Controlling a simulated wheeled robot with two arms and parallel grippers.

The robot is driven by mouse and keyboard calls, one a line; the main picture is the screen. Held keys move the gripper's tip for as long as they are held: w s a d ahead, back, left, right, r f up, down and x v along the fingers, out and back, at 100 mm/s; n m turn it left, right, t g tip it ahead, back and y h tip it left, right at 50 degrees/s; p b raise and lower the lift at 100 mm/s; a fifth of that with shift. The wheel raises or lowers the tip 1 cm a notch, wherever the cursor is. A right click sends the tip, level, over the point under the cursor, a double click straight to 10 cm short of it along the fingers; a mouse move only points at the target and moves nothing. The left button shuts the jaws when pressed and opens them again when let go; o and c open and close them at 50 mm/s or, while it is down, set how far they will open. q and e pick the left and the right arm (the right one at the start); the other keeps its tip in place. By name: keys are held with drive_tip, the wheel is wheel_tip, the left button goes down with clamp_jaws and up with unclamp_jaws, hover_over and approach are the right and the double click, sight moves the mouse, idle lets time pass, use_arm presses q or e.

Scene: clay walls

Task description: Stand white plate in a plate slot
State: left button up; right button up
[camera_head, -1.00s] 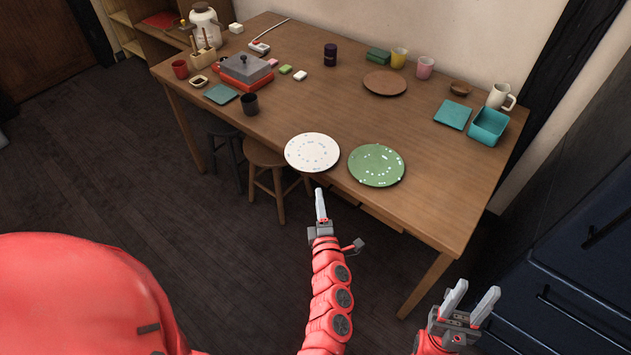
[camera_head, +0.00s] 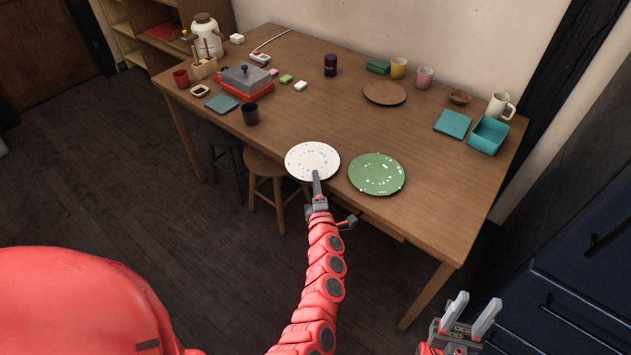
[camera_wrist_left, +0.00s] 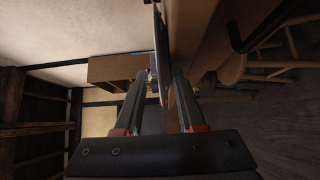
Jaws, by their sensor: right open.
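The white plate (camera_head: 311,158), with small specks on it, lies flat at the front edge of the wooden table in the head view. My left gripper (camera_head: 316,177) is at the plate's near rim. In the left wrist view the plate shows edge-on as a thin strip (camera_wrist_left: 160,50), reaching between the fingers of my left gripper (camera_wrist_left: 163,80), which stand apart. My right gripper (camera_head: 471,312) is open and empty, low at the right, away from the table. I cannot make out a plate slot in these views.
A green speckled plate (camera_head: 377,174) lies close to the right of the white plate. The table (camera_head: 250,150) also holds a brown plate (camera_head: 385,93), a teal bin (camera_head: 488,136), cups and a red cooker (camera_head: 247,84). Stools (camera_head: 266,166) stand beneath the front edge.

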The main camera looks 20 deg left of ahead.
use_arm(q)
clamp_jaws()
idle(0.3)
drive_tip(key=shift+r, duration=0.2)
idle(0.9)
wheel_tip(320, 180, up, 2)
drive_tip(key=shift+r+p, duration=0.15)
drive_tip(key=shift+p, duration=0.7)
drive_tip(key=s+d+r+p, duration=0.2)
drive_tip(key=s+d, duration=0.1)
drive_tip(key=s, duration=0.3)
drive_tip(key=s+d+r+p, duration=0.2)
drive_tip(key=s+d+r, duration=0.1)
drive_tip(key=s, duration=0.3)
drive_tip(key=shift+s, duration=0.35)
